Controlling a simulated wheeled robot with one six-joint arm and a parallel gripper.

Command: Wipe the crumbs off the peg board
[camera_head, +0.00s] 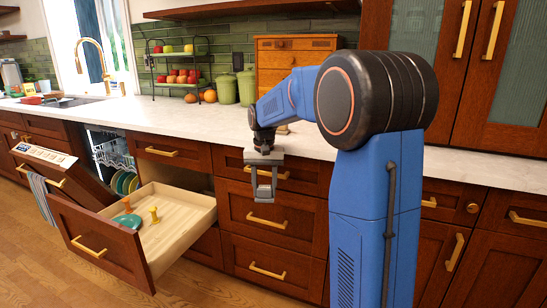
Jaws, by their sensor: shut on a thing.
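The open drawer (190,205) at the lower left has a pale wooden bottom with upright yellow pegs (154,215) on it, which looks like the peg board. A flat teal piece (128,221) lies there beside the pegs. I cannot make out any crumbs at this size. My gripper (264,192) points down in front of the closed top drawer in the middle, to the right of the open drawer and apart from it. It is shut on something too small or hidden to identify.
The dishwasher (112,150) stands open behind the open drawer, with plates in its rack. A towel (42,197) hangs at the far left. The white counter (190,118) holds a fruit stand (180,62), green canisters (246,88) and a small wooden chest (272,62). The floor in front is clear.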

